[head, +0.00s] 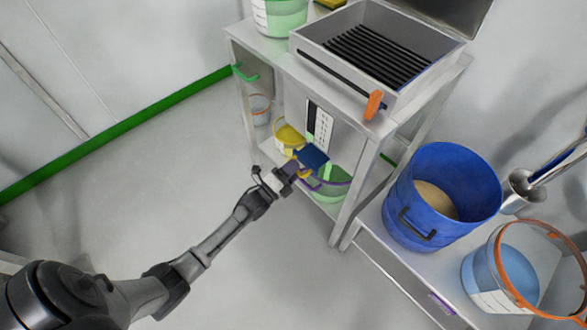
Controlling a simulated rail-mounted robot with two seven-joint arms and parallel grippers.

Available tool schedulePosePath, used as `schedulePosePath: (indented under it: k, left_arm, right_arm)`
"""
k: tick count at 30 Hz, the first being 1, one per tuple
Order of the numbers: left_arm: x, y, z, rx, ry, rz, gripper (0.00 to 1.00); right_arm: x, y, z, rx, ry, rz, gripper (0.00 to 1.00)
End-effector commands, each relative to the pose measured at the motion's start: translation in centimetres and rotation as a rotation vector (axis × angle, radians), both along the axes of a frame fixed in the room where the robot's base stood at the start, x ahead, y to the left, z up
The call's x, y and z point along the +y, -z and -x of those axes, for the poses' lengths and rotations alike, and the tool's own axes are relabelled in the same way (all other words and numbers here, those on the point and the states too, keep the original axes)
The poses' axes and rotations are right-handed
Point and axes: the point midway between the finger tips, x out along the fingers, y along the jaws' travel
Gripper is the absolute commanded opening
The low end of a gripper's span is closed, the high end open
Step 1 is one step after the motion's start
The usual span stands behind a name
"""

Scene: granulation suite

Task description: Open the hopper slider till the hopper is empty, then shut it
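A grey open-topped box with black bars (375,55), which looks like the hopper, sits on the steel stand in the head view. An orange handle (374,104) is at the right end of a dark strip along its front. I cannot tell for sure which part is the slider. My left gripper (299,172) is in front of the stand, below the box, at a dark blue plate-like piece (313,157). Its fingers are small and partly hidden, so I cannot tell whether it grips or only touches the piece. My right gripper is not in view.
A green-based tub (330,183) and a yellow tub (289,138) are low in the stand. A blue drum (425,165) with beige powder and a light-blue bucket with an orange rim (490,278) stand at the right. The floor at left is clear.

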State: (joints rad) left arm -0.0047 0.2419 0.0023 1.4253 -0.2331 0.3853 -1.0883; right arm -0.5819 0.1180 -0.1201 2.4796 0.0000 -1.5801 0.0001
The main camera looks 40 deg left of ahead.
Motion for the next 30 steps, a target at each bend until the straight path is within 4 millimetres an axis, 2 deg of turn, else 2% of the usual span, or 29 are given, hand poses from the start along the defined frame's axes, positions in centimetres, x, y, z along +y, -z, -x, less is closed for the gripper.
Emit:
schedulePosePath:
  k: [5, 15, 21, 30]
  left_arm:
    - [0.2, 0.2, 1.7, 0.004, -0.001, 0.001, 0.39]
    - [1.1, 1.4, 8.2, 0.005, -0.001, 0.000, 0.39]
    - [1.5, 2.1, 11.2, 0.003, -0.001, 0.001, 0.39]
    - [1.9, 2.6, 13.3, 0.000, -0.001, 0.000, 0.39]
  right_arm:
    - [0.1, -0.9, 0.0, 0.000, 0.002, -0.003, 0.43]
    - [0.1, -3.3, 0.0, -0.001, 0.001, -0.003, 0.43]
    - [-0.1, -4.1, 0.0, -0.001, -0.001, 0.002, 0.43]
    - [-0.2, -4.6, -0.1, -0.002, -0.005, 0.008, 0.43]
